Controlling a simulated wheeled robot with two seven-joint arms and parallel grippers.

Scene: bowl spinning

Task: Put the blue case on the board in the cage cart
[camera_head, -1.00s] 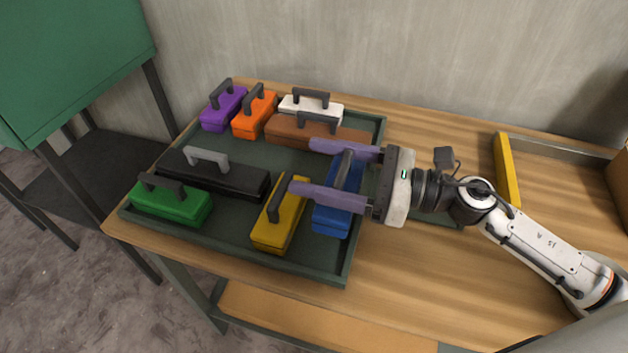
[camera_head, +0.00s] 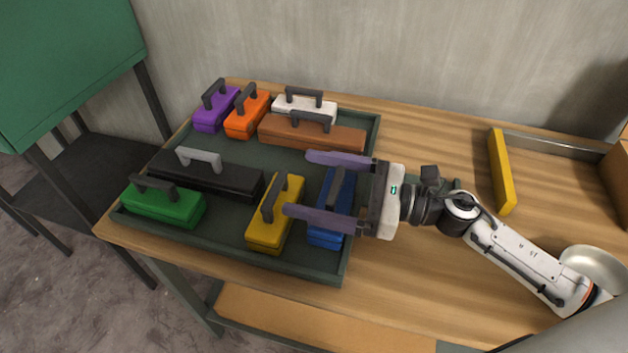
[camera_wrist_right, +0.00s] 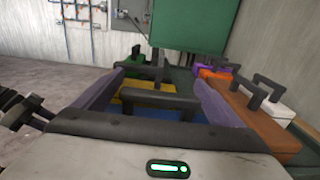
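The blue case (camera_head: 326,237) lies in the right part of a dark green tray (camera_head: 320,275), beside the yellow case. It has a dark handle on top, which also shows in the right wrist view (camera_wrist_right: 160,97). My right gripper (camera_head: 299,184) is open, its two purple fingers spread over the blue case. In the right wrist view the handle lies between the fingers (camera_wrist_right: 158,82), with blue below it; I see no grip on it. My left gripper is not in view. I cannot make out the cage cart or its board.
Near the blue case are the yellow case (camera_head: 270,226) and brown case (camera_head: 330,138). Black, green, purple, orange and white cases fill more of the tray. A yellow bar (camera_head: 501,170) and metal bowl (camera_head: 594,263) are at the right. A wall stands behind the wooden table (camera_head: 440,270).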

